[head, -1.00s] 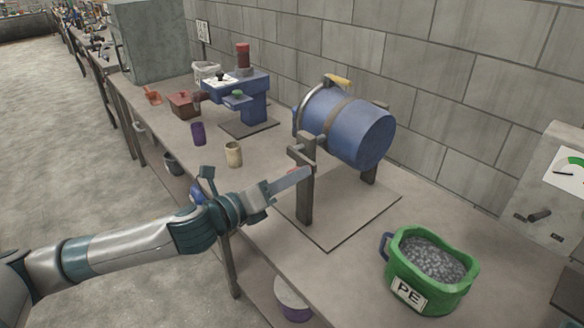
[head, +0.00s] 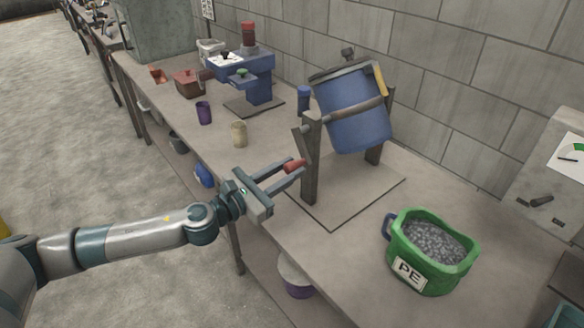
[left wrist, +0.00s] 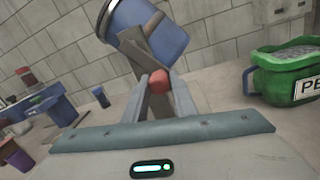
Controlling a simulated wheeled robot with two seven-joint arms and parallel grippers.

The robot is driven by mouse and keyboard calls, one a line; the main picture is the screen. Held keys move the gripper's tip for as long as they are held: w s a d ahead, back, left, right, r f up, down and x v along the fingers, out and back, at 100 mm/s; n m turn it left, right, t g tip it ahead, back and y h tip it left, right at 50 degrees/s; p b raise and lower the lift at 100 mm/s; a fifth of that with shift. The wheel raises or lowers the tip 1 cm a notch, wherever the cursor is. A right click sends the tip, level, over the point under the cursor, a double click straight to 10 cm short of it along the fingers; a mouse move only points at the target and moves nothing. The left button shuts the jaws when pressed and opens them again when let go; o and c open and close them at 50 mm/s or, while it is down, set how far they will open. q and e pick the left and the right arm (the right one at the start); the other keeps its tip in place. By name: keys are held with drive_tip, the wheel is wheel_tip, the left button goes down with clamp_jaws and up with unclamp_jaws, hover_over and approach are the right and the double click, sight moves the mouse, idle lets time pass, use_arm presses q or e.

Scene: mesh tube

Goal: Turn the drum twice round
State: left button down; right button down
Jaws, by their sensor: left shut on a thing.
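The blue drum (head: 350,122) hangs between two posts of a dark stand (head: 311,175) on the bench. It is tilted, with its banded lid end up and its base down. A red crank handle (head: 293,165) is low beside the near post. My left gripper (head: 290,171) has its two long fingers closed around the handle. The left wrist view shows the red handle (left wrist: 159,82) between the fingertips, with the drum (left wrist: 155,32) above and behind. My right gripper is out of view.
A green bucket (head: 395,262) marked PE, full of grey pellets, stands right of the stand. A blue machine (head: 258,82), a purple cup (head: 204,113) and a tan cup (head: 239,134) stand to the left. A grey block wall is behind.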

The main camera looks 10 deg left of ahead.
use_arm(q)
drive_tip(key=shift+w+a+f+m, duration=0.25)
drive_tip(key=shift+w+a+m, duration=0.2)
drive_tip(key=shift+m, duration=0.45)
drive_tip(key=shift+w+a+f+m, duration=0.1)
drive_tip(key=shift+w+a+m, duration=0.2)
drive_tip(key=shift+m, duration=0.45)
drive_tip(key=shift+w+a+f+m, duration=0.1)
drive_tip(key=shift+w+a+m, duration=0.1)
drive_tip(key=shift+a+m, duration=0.35)
drive_tip(key=shift+w+a+m, duration=0.2)
drive_tip(key=shift+w+m, duration=0.05)
drive_tip(key=shift+m, duration=0.65)
drive_tip(key=c, duration=1.5)
unclamp_jaws()
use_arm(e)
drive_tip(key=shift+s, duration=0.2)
